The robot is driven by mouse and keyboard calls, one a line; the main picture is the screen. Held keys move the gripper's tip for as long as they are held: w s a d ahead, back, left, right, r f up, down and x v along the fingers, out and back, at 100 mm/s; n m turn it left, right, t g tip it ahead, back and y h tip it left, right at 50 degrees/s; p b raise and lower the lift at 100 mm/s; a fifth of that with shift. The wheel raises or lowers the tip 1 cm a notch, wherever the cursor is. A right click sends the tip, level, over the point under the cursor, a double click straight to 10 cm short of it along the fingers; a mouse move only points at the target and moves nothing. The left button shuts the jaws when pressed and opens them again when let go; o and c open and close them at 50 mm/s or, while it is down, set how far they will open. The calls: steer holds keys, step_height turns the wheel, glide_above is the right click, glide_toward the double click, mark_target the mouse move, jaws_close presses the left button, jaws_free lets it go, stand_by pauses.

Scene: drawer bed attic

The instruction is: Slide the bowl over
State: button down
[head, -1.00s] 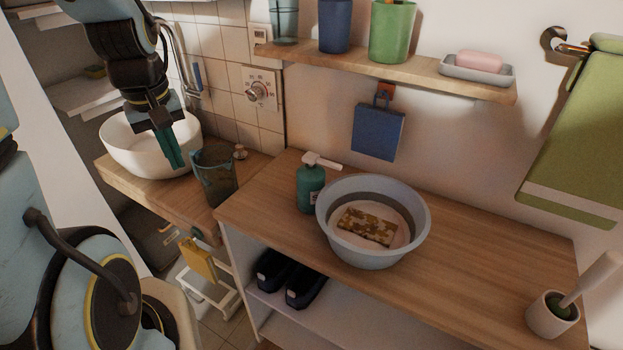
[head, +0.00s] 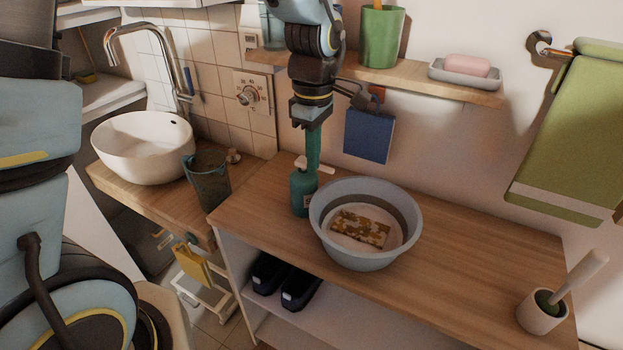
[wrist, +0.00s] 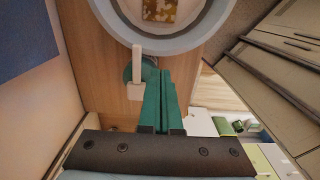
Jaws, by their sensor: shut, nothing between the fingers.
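The bowl (head: 318,238) is a round grey-blue basin standing on the wooden counter, with a brown-and-yellow patterned sponge or cloth (head: 360,229) inside it. In the wrist view the bowl's rim (wrist: 150,45) shows at the top. My gripper (head: 313,168) is shut and empty, with its green fingers pointing down. It is above and behind the bowl's left side, by the green soap dispenser (head: 302,192). In the wrist view my fingers (wrist: 163,75) appear beside the white pump head (wrist: 137,75); I cannot tell whether they touch it.
The counter (head: 470,258) is clear to the right of the bowl, up to a brush in a white holder (head: 541,311). A shelf (head: 440,84) with a green cup and soap dish overhangs the back. A dark tumbler (head: 207,180) and white sink (head: 143,150) stand at left.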

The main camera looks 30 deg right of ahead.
step_height(320, 180, down, 10)
steer(key=shift+r+p, duration=0.25)
steer(key=shift+p, duration=0.9)
steer(key=s+d, duration=0.2)
steer(key=s, duration=0.2)
steer(key=s+d+b, duration=0.1)
steer(key=s+d, duration=0.2)
steer(key=s, duration=0.1)
steer(key=s+d, duration=0.3)
steer(key=s, duration=0.2)
steer(key=shift+d+b, duration=0.1)
steer(key=shift+b, duration=0.2)
